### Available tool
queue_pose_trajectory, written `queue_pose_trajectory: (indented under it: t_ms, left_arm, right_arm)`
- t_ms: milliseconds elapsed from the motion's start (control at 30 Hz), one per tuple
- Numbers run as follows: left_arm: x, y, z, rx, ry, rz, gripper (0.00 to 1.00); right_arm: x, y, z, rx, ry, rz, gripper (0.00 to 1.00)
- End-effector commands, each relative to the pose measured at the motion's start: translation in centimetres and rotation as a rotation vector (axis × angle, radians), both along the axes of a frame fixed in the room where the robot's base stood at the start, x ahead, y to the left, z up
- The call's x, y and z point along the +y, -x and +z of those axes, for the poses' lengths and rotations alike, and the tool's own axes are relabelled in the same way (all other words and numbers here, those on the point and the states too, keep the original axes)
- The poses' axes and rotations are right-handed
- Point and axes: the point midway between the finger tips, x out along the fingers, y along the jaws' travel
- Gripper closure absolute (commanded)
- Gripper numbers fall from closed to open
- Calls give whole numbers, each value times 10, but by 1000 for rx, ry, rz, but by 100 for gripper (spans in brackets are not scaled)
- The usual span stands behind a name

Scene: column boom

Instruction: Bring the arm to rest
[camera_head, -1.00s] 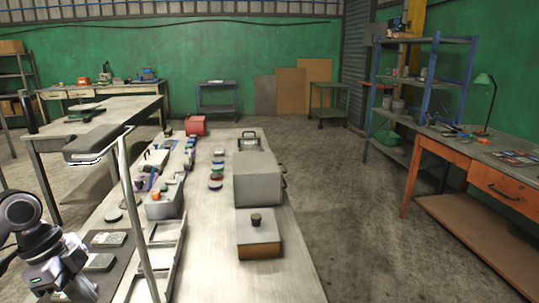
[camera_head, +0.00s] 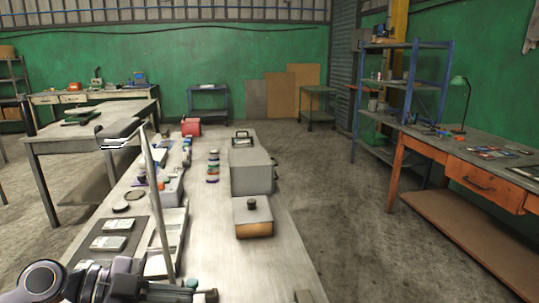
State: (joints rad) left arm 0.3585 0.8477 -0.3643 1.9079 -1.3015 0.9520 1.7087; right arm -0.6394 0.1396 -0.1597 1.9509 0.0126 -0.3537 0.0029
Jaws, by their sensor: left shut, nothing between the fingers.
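My left arm comes in at the bottom left corner, and its dark gripper (camera_head: 200,295) is low over the near end of the long workbench (camera_head: 225,270). The gripper is shut with nothing held. It is partly cut off by the bottom edge of the picture. My right gripper is not in view.
A thin post (camera_head: 160,215) with a dark flat head (camera_head: 120,129) rises near my left gripper. Two flat grey items (camera_head: 110,243) lie on a dark mat. A grey case (camera_head: 251,173) and a lidded box (camera_head: 252,216) stand farther along. The floor to the right is clear.

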Motion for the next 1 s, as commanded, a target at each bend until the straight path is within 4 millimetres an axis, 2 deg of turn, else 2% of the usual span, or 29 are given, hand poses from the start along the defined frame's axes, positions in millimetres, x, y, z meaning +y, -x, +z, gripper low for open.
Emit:
queue_pose_trajectory:
  t_ms: [33,100,200,333,467,567,667,767,867,1000]
  left_arm:
    - [-14,1,10,-47,99,17,100]
    - [-25,-1,26,-119,223,66,100]
    - [-30,-5,46,-199,381,174,100]
    - [-22,-13,63,-263,542,368,100]
    - [0,-21,64,-274,639,608,100]
    - [22,-24,52,-244,665,807,100]
    - [44,-23,30,-179,645,1006,100]
    - [64,-14,-2,-80,582,1189,100]
    - [79,2,-39,52,480,1346,100]
    - [89,41,-94,280,285,1497,100]
  right_arm:
    - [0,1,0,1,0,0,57]
    - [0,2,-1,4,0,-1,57]
    - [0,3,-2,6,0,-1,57]
    - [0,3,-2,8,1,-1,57]
    - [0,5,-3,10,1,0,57]
    - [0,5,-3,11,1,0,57]
    - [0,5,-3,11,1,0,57]
    - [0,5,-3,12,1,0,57]
    - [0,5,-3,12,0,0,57]
    - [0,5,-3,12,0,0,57]
